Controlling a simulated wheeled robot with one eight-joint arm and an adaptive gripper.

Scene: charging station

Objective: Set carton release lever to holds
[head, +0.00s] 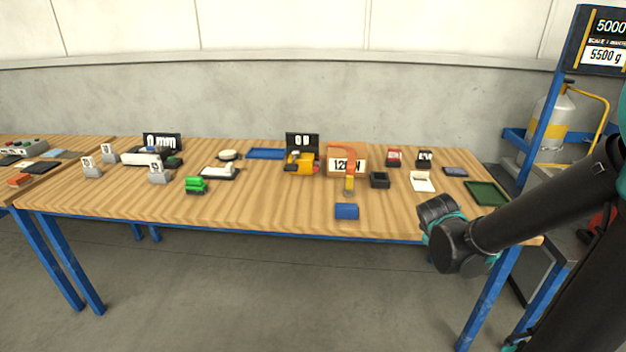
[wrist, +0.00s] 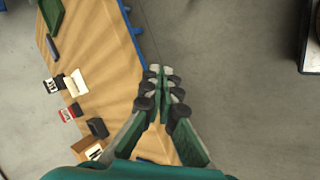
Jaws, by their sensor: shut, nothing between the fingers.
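I cannot pick out a carton release lever, or any marking that says holds, in either view. My gripper (wrist: 164,76) shows in the wrist view with its fingers together and nothing between them. It points past the blue-edged side of the wooden table (wrist: 101,50), over the grey floor. In the head view my arm comes in from the right, and its wrist end is by the front right of the table (head: 270,212). My fingers cannot be made out there.
A green tray (head: 486,193) lies at the table's right end. A black open box (head: 379,180), a white pad (head: 422,181), an orange-armed force tester (head: 347,160) and a blue block (head: 346,211) stand further left. A blue frame with a gas cylinder (head: 551,125) is at right.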

